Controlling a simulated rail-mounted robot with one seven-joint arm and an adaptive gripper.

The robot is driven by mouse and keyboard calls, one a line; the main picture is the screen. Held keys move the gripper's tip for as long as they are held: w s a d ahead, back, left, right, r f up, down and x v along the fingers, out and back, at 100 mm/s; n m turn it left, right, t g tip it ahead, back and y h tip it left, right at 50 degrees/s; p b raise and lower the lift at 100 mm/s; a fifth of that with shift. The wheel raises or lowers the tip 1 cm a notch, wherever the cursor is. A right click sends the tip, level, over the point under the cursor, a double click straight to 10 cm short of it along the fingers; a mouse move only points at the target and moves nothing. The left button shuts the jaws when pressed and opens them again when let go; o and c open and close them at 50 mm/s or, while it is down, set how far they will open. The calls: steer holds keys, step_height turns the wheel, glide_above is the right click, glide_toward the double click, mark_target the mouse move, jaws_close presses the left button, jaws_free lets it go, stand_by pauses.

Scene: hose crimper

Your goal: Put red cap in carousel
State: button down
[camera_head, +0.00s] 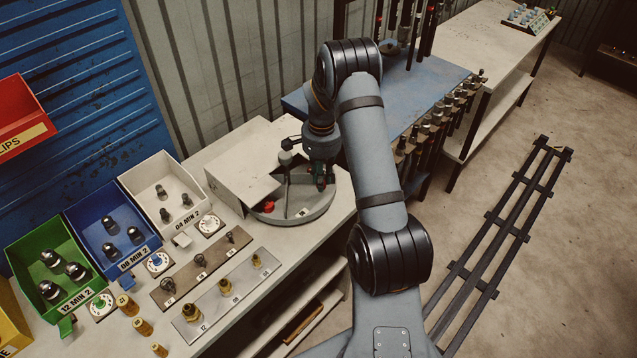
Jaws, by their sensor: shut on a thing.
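The carousel (303,219) is a round grey tray with upright dividers, set on the white bench and partly covered by a light housing. One red piece (267,206) lies in its left front compartment. My gripper (320,180) points down over the right part of the carousel. It is shut on a small red cap (321,187), of which only a little shows between the fingers. I cannot tell whether the cap touches the carousel floor.
Green (55,268), blue (110,232) and white (161,192) bins with fittings stand at the left. Plates with fittings (228,288) lie in front of them. A post with a dark knob (286,158) rises beside my gripper. A blue table (436,82) stands behind my arm.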

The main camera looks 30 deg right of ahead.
mark_target(319, 197)
steer(key=shift+w+a+f, duration=0.25)
steer(key=shift+f, duration=0.1)
step_height(319, 197, down, 3)
steer(key=shift+f+p, duration=0.1)
steer(key=shift+p, duration=1)
steer(key=shift+f, duration=0.3)
steer(key=shift+f+b, duration=0.3)
steer(key=shift+b, duration=0.1)
steer(key=c, duration=1.9)
jaws_free()
steer(key=shift+r, duration=0.1)
steer(key=shift+o, duration=0.2)
